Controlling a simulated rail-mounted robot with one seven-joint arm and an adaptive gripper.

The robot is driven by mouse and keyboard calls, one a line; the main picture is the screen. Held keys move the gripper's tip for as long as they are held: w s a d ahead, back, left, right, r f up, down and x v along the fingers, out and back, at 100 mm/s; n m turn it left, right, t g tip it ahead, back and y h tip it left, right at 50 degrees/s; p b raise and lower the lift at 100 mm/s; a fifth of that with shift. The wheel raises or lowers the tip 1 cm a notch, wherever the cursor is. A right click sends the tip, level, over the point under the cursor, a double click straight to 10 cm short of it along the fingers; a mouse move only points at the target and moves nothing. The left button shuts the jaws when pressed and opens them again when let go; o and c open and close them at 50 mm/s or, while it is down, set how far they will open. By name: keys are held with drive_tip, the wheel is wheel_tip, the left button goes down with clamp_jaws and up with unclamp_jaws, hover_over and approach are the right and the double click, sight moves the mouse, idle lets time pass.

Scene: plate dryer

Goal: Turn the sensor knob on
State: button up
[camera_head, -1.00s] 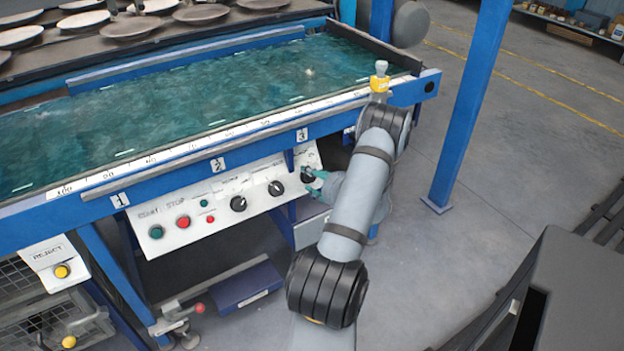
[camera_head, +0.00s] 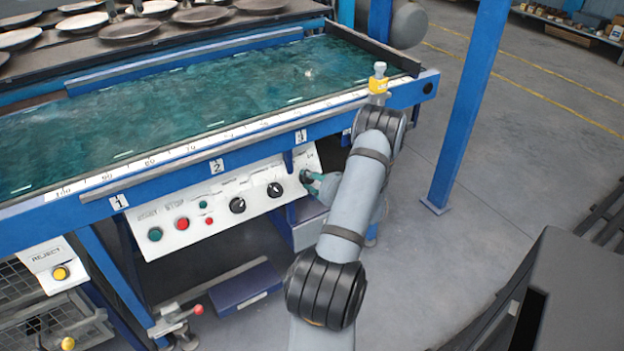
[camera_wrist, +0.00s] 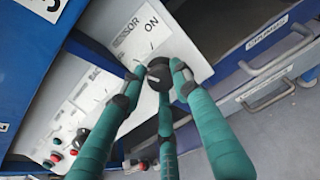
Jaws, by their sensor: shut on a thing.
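The sensor knob (camera_wrist: 159,72) is black and round. It sits on the white control panel (camera_wrist: 130,42), near the printed words SENSOR and ON. In the head view the knob (camera_head: 304,175) is at the panel's right end, partly hidden by my fingers. My gripper (camera_wrist: 156,80) has green fingers with dark tips. The fingers are closed around the knob, with tips on its left and right sides and a third finger below. My gripper also shows in the head view (camera_head: 314,182), at the panel's right end. The knob's pointer direction is hard to tell.
Two more black knobs (camera_head: 256,197), a green button (camera_head: 155,234) and a red button (camera_head: 182,223) are on the panel to the left. The blue frame beam (camera_head: 215,145) runs above. Drawers with metal handles (camera_wrist: 262,70) are at the right in the wrist view.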

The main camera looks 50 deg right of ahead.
drive_tip(key=shift+d+r, duration=0.15)
drive_tip(key=shift+c, duration=0.9)
drive_tip(key=m+p, duration=0.1)
drive_tip(key=m, duration=0.1)
drive_tip(key=m+p, duration=0.1)
drive_tip(key=m, duration=0.1)
drive_tip(key=m+p, duration=0.2)
drive_tip(key=shift+d+r+h, duration=0.1)
drive_tip(key=shift+r+h, duration=0.2)
drive_tip(key=shift+h, duration=0.1)
drive_tip(key=m+g+p, duration=0.1)
drive_tip(key=m+p, duration=0.2)
drive_tip(key=m, duration=0.2)
drive_tip(key=shift+d+f+h, duration=0.1)
drive_tip(key=shift+h, duration=0.2)
drive_tip(key=o, duration=0.8)
drive_tip(key=shift+f, duration=0.1)
drive_tip(key=shift+o, duration=1.1)
drive_tip(key=shift+s, duration=0.1)
drive_tip(key=shift+o, duration=0.4)
drive_tip(key=shift+f, duration=0.1)
